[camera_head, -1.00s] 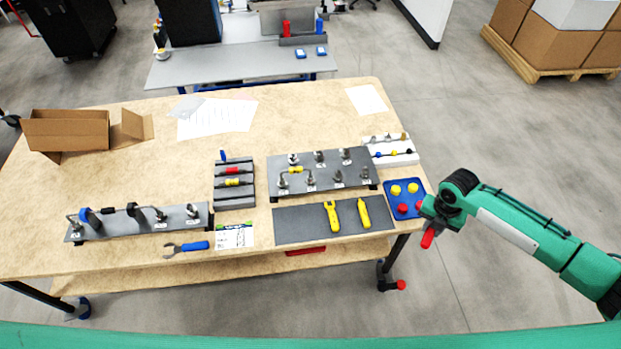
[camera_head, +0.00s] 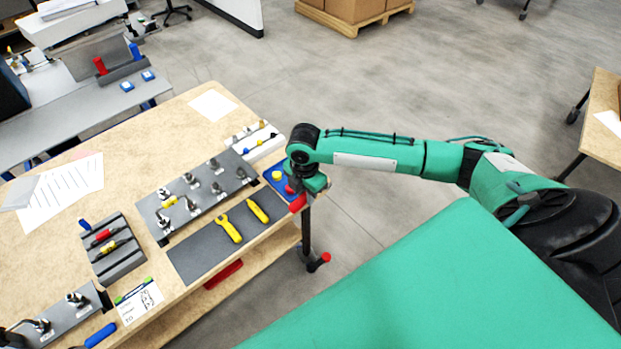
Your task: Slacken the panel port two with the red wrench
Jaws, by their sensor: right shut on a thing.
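My right gripper (camera_head: 303,187) is at the table's right edge, beside the blue tray, and partly covers it. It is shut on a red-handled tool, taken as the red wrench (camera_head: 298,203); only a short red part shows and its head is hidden. The grey panel (camera_head: 226,202) lies on the table left of the gripper, with several metal fittings in two rows. A yellow piece sits at one front fitting. The port labels are too small to read, so I cannot tell which is port two. My left gripper is out of view.
A dark mat (camera_head: 198,262) with yellow tools (camera_head: 229,229) lies in front of the panel. The blue tray (camera_head: 266,173) and a white rack (camera_head: 248,141) are right of it. A grey holder (camera_head: 119,262) stands left. Open floor lies right of the table.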

